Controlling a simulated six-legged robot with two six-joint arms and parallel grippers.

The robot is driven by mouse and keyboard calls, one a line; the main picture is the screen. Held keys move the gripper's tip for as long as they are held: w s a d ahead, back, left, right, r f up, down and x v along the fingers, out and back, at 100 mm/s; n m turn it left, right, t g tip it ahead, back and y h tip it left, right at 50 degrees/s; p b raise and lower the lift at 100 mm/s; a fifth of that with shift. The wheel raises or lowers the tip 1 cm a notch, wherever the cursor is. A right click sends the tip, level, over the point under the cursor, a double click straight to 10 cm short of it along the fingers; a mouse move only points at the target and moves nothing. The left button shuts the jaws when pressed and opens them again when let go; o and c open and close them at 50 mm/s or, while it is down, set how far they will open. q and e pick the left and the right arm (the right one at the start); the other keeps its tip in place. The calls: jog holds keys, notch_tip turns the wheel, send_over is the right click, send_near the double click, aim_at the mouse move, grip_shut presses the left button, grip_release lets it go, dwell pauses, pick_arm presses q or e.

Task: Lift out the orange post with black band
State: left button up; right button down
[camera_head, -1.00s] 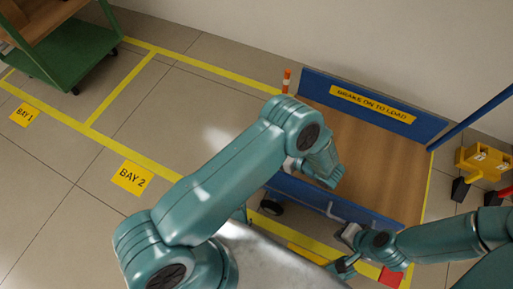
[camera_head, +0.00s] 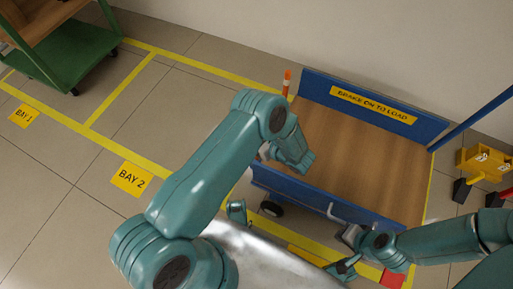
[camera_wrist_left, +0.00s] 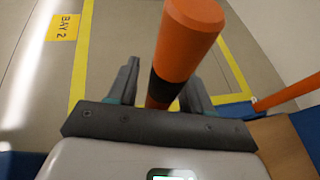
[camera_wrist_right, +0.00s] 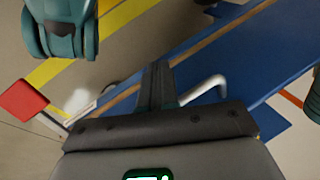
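The orange post with black band (camera_wrist_left: 180,45) shows large in the left wrist view, its top leaning right in the picture. It stands between the two parted fingers of my left gripper (camera_wrist_left: 160,90), closer to the right finger, with a gap at the left finger. Its lower end is hidden by the palm. In the head view this post and the left fingers are hidden behind my left arm. My right gripper (camera_wrist_right: 157,85) has its fingers together at the pale cart handle (camera_wrist_right: 205,88); whether it grips the handle is unclear.
Another orange post (camera_head: 287,82) stands at the cart's far left corner; it also shows in the left wrist view (camera_wrist_left: 288,92). The blue cart (camera_head: 437,130) has a bare wooden deck (camera_head: 370,160). A green trolley (camera_head: 70,60) stands far left. The floor around Bay 2 is clear.

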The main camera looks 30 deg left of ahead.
pick_arm(q)
jog(key=c, duration=0.6)
jog(key=shift+o, duration=0.2)
